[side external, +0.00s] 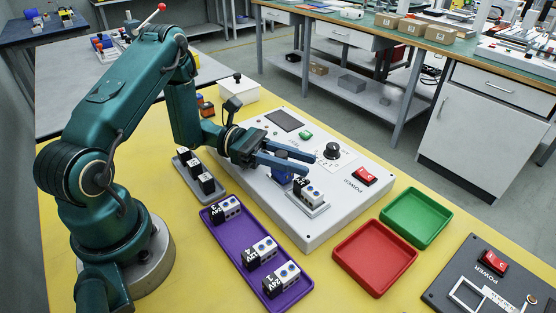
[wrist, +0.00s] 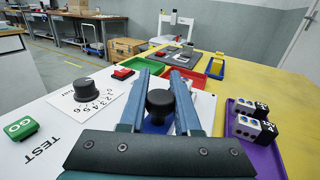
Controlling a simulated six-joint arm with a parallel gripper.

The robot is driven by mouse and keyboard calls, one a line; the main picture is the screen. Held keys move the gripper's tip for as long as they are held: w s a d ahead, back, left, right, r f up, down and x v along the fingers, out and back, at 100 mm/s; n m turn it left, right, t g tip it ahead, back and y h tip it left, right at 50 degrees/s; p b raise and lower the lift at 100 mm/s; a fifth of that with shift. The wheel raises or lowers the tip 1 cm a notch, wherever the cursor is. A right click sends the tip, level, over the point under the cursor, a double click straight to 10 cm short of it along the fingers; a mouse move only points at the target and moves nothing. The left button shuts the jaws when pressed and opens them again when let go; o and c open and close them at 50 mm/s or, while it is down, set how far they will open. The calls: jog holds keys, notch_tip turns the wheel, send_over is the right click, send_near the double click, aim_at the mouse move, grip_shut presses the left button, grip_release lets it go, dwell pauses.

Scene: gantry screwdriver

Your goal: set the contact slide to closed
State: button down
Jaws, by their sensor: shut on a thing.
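The contact slide (side external: 283,176) looks like a blue block on the white test panel, partly hidden under my fingers in the side view. In the wrist view a round black knob (wrist: 160,102) stands upright between my fingers, with blue below it. My gripper (side external: 308,164) is low over the panel and shut on the contact slide; its fingers also show in the wrist view (wrist: 161,74). A black and white block (side external: 310,194) sits in a holder on the panel, close in front of the fingers. The slide's setting cannot be read.
The panel (side external: 318,237) also carries a black dial (side external: 332,151), a red POWER switch (side external: 364,176) and a green button (side external: 305,135). A purple tray (side external: 243,240) of blocks, a red tray (side external: 374,256) and a green tray (side external: 416,217) stand nearby.

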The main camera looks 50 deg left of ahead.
jog(key=shift+d, duration=0.15)
jog(key=shift+s+d, duration=0.1)
jog(key=shift+d, duration=1.3)
jog(key=c, duration=0.6)
grip_release()
jog(key=shift+a, duration=0.1)
jog(key=shift+a, duration=0.3)
jog(key=shift+v, duration=2.2)
jog(key=shift+s, duration=0.1)
jog(key=shift+d, duration=0.1)
